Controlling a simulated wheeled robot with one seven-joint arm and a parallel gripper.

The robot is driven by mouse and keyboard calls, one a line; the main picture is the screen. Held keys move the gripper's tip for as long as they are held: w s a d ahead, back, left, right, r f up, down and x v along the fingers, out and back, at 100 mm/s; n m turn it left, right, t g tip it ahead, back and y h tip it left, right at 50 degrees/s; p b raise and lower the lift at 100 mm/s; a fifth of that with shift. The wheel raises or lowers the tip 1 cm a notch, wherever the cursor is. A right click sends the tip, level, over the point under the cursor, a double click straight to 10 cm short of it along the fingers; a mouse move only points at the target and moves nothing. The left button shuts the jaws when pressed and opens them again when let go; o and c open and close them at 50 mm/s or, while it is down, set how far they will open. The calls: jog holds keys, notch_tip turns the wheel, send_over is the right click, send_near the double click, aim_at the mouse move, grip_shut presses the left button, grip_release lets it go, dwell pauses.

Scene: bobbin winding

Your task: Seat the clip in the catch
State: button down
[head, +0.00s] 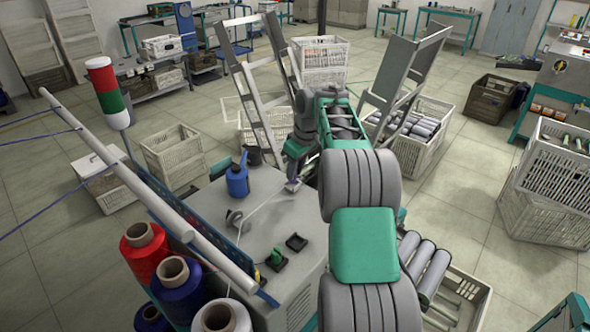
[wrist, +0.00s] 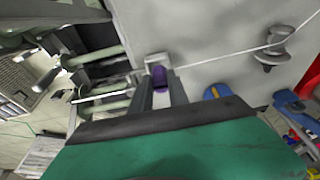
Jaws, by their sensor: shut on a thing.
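My gripper (head: 293,184) is over the far edge of the grey machine top in the head view. In the wrist view my gripper (wrist: 161,82) has its two grey fingers closed around a small purple piece, which looks like the clip (wrist: 159,74). A pale thread runs from the clip to the right, to a grey thread guide (wrist: 272,55). The guide also shows on the machine top in the head view (head: 234,218). A small black block (head: 296,242) sits on the machine top nearer me. I cannot tell whether it is the catch.
A blue oil can (head: 237,180) stands left of my gripper. A black holder with a green piece (head: 276,258) is near the front. Thread cones, including a red one (head: 145,250), and a long pale bar (head: 150,190) line the left side. Part of the machine top (head: 262,228) is bare.

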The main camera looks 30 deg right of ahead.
jog(key=shift+b+x, duration=0.6)
jog(key=shift+x, duration=0.25)
jog(key=c, duration=1.2)
grip_release()
jog(key=shift+s, duration=0.25)
jog(key=p+v, duration=0.1)
jog(key=v, duration=0.7)
jog(key=shift+d, duration=0.15)
